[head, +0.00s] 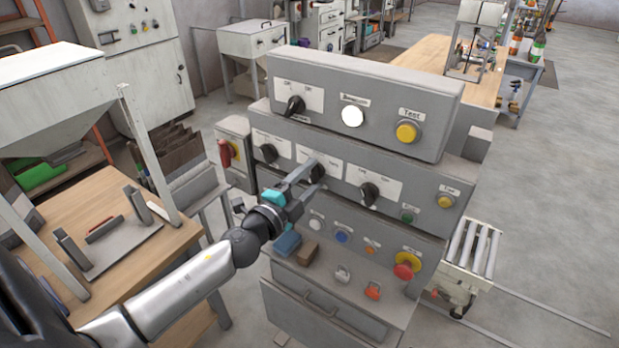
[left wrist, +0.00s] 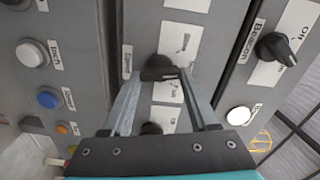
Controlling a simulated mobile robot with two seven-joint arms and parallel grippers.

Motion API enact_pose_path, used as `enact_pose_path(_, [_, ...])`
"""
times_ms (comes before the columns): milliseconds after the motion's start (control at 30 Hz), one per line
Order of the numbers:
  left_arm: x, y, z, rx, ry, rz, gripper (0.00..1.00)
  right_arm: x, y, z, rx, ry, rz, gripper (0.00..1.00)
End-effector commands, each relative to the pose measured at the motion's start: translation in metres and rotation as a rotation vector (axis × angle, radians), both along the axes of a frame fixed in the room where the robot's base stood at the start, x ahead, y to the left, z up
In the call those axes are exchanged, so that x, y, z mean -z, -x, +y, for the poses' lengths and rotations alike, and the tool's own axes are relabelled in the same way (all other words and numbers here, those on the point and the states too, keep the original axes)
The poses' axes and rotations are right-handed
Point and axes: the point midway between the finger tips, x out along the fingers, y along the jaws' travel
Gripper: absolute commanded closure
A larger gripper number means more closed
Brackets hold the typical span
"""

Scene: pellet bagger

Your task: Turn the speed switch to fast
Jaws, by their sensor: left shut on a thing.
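My left gripper (head: 308,179) reaches the middle row of the grey control cabinet (head: 430,187). Its fingers are shut on the middle black rotary knob (head: 318,171) of that row. In the left wrist view this knob (left wrist: 159,70) sits between the two fingertips (left wrist: 160,76), in front of a white label plate. The print beside it is too small to read, so I cannot tell its setting or confirm that it is the speed switch. Other black knobs in the row stand to its left (head: 268,153) and right (head: 369,193). My right gripper is not in view.
The upper panel has a black knob (head: 294,105), a white button (head: 352,116) and a yellow Test button (head: 407,131). A red emergency-type button (head: 405,266) is low on the cabinet. A red switch (head: 226,153) is at the left. A wooden table (head: 150,255) stands left.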

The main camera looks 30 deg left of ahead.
Motion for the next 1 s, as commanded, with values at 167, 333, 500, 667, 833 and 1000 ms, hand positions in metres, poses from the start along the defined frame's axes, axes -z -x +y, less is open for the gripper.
enact_pose_path(167, [0.0006,-0.0001,-0.001,0.003,-0.17,-0.006,0.96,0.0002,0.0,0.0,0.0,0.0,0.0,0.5])
enact_pose_path(333, [0.0014,-0.0001,-0.001,0.003,-0.331,-0.012,0.96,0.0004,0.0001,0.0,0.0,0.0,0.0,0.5])
enact_pose_path(500, [0.0021,-0.0001,-0.0008,0.003,-0.495,-0.017,0.96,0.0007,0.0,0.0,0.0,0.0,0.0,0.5])
enact_pose_path(667, [0.0027,-0.0002,-0.0003,0.002,-0.647,-0.023,0.96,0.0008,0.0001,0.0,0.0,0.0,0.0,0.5])
enact_pose_path(833, [0.0032,-0.0002,0.0001,0.002,-0.796,-0.028,0.96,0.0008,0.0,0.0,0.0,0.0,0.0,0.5])
enact_pose_path(1000, [0.0039,-0.0002,0.0,0.003,-0.922,-0.033,0.96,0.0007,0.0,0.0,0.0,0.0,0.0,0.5])
